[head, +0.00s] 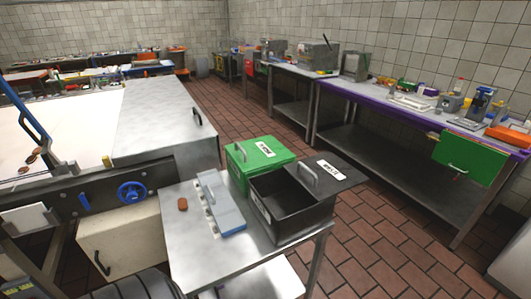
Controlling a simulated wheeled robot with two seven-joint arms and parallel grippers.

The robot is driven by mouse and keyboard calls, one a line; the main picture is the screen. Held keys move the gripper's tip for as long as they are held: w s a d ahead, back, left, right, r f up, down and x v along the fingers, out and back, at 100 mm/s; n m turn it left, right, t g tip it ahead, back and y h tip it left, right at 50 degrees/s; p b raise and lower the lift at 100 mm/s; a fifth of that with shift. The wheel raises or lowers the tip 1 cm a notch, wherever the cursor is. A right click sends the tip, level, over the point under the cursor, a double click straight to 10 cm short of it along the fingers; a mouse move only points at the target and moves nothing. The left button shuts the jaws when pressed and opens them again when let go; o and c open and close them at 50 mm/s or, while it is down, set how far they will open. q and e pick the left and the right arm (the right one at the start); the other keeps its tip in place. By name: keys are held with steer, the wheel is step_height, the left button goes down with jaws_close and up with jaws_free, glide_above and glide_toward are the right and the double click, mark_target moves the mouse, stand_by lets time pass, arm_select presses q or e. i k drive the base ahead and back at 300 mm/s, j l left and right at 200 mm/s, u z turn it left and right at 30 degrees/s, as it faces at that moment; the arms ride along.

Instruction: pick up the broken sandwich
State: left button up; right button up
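A small brown piece (182,204), which looks like a sandwich or biscuit, lies alone on the steel side table (195,268), left of a grey-blue device. More small brown pieces (33,158) lie at the left on the white surface of the machine (75,130). They are too small to tell which one is broken. Neither of my grippers shows in the head view.
A black bin (290,208) with its lid open and a green lidded box (258,155) stand right of the grey-blue device (220,205). A blue handwheel (132,191) sits on the machine's front. A long cluttered workbench (350,95) runs along the right wall, with open tiled floor between.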

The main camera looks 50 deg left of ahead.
mark_target(22, 170)
steer(key=u, duration=3.25)
steer(key=i+j, duration=0.6)
steer(key=j, duration=0.2)
